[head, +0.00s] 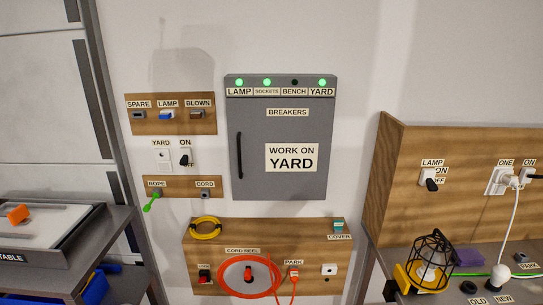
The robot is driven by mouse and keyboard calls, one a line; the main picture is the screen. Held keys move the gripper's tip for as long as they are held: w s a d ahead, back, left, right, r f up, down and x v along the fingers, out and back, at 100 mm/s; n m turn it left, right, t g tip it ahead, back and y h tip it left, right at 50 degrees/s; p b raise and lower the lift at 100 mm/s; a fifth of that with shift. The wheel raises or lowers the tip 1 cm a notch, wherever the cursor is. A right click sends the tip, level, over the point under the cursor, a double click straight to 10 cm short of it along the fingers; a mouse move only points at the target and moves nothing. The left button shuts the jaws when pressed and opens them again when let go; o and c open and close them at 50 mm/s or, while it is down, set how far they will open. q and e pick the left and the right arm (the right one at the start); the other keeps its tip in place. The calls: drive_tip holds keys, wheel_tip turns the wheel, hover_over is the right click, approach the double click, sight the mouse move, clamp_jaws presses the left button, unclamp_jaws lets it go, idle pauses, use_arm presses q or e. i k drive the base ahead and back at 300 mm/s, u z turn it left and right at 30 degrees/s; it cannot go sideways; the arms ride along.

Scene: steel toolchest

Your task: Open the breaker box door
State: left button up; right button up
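The grey breaker box door (250,180) is in the middle of the head view, on the white wall. It looks shut. A black vertical bar handle (239,155) is on its left side. The door carries a "BREAKERS" label (287,112) and a "WORK ON YARD" sign (291,157). Above the door, a strip has lamps over the LAMP, SOCKETS, BENCH and YARD labels; the BENCH lamp (295,82) is dark and the others are green. The breakers are hidden. Neither of my grippers is in view.
Left of the box are a wooden fuse board (170,126), a yard switch (185,158) and a hook board (178,181). Below it is a cord reel board (270,228). A wooden socket panel (400,145) stands out at right, above a caged lamp (432,262). A steel toolchest (55,110) stands left.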

sight(279, 148)
drive_tip(key=k, duration=0.5)
drive_tip(key=u, duration=0.7)
drive_tip(key=i, duration=1.1)
drive_tip(key=u, duration=0.35)
